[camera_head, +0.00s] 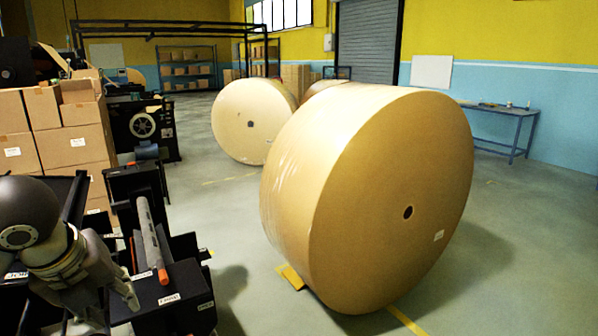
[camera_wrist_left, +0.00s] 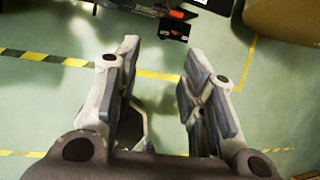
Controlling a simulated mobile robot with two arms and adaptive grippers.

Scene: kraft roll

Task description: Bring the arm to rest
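My left arm comes in at the lower left of the head view, with its left gripper (camera_head: 128,290) hanging beside the black machine. My right gripper is not in either view.
A large kraft roll (camera_head: 390,200) stands on the floor at centre right, with a yellow wedge (camera_head: 290,276) at its base. A black machine (camera_head: 175,290) with a grey bar stands close to my left arm. Stacked cartons (camera_head: 70,145) are behind.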

